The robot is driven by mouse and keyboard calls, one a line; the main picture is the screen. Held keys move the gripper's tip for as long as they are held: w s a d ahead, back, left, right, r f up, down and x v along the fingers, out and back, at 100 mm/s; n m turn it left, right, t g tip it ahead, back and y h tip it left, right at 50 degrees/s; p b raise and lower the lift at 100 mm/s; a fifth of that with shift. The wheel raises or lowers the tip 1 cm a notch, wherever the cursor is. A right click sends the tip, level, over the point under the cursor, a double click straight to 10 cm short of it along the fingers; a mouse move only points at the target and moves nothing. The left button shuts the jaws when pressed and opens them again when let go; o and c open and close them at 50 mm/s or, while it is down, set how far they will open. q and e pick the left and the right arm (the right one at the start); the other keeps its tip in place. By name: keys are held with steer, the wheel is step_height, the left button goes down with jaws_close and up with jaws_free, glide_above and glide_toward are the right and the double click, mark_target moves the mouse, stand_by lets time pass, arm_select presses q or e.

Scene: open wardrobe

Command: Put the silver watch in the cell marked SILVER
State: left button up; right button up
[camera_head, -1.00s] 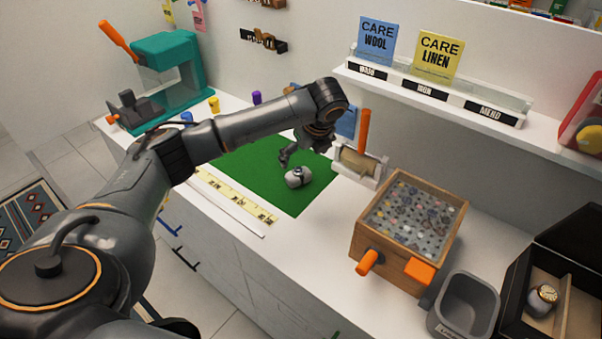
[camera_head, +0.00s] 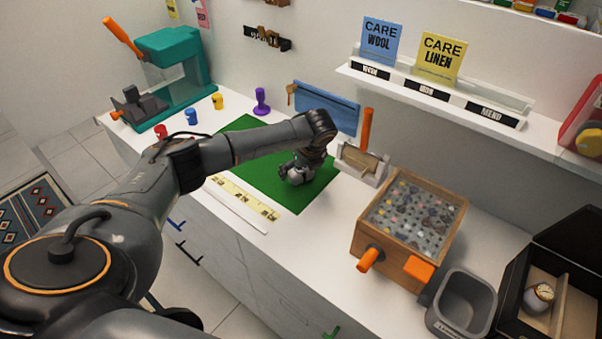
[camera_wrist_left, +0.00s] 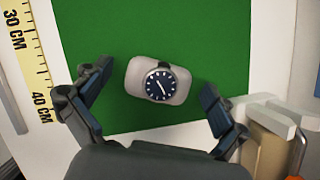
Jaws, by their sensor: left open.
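A watch with a dark blue dial (camera_wrist_left: 160,84) sits on a pale grey cushion (camera_wrist_left: 138,72) on the green mat (camera_wrist_left: 110,25). In the left wrist view my left gripper (camera_wrist_left: 150,100) is open, with one finger on each side of the cushion and apart from it. In the head view the left gripper (camera_head: 298,172) is low over the mat and partly hides the cushion. A dark open box (camera_head: 515,290) at the lower right holds a gold-coloured watch (camera_head: 540,295) in one cell. No SILVER marking is legible. My right gripper is not in view.
A wooden box with an orange handle (camera_head: 368,259) and a grey bin (camera_head: 465,300) stand between mat and dark box. A white holder with an orange lever (camera_head: 366,130) is right of the mat. A yellow ruler (camera_head: 240,193) lies along its front edge.

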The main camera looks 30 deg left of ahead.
arm_select(q)
steer(key=c, duration=1.4)
steer(key=shift+r, duration=0.15)
steer(key=shift+r, duration=0.6)
steer(key=s+d+r, duration=0.2)
steer(key=s+r, duration=0.2)
steer(key=s+d+r+b, duration=0.1)
steer(key=s+d+r, duration=0.1)
steer(key=s+r, duration=0.1)
steer(key=s+d+r+b, duration=0.1)
steer(key=s+d+r, duration=0.1)
steer(key=s+r, duration=0.2)
steer(key=shift+s+d+r, duration=0.15)
steer(key=shift+s, duration=0.2)
steer(key=shift+s+d+r, duration=0.15)
steer(key=shift+s, duration=0.2)
